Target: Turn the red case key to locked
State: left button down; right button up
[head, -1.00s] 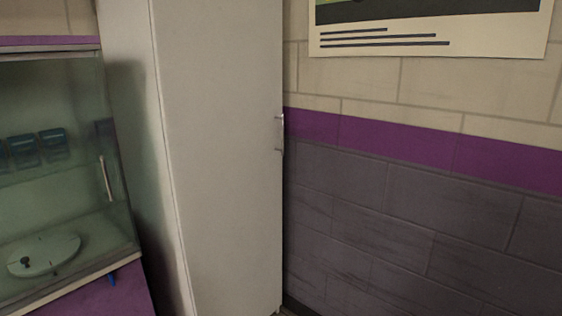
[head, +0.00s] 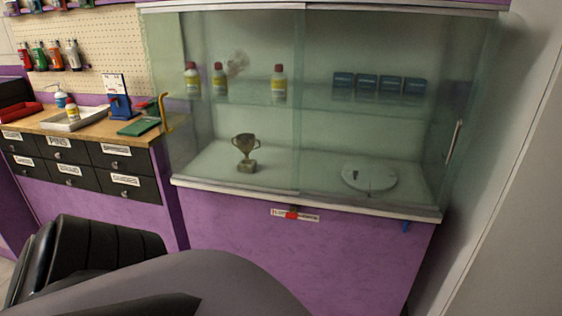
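The red case key (head: 291,215) shows in the head view as a small red piece on a pale label strip. It is below the front edge of the glass display case (head: 310,202), near the middle of the purple front. The key's turn and the lettering around it are too small to read. Neither of my grippers is in view.
The case holds a trophy (head: 246,153), a round white disc (head: 369,177), bottles and blue boxes. A workbench with drawers (head: 82,165) stands left, a tall pale cabinet (head: 505,180) right. Large dark and grey shapes block the lower left.

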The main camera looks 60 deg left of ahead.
aim_at(293, 215)
jog(key=u, duration=1.75)
jog(key=i+l+z, duration=0.15)
jog(key=l+z, duration=0.2)
jog(key=i+l+z, duration=0.15)
jog(key=z, duration=0.2)
jog(key=l, duration=0.1)
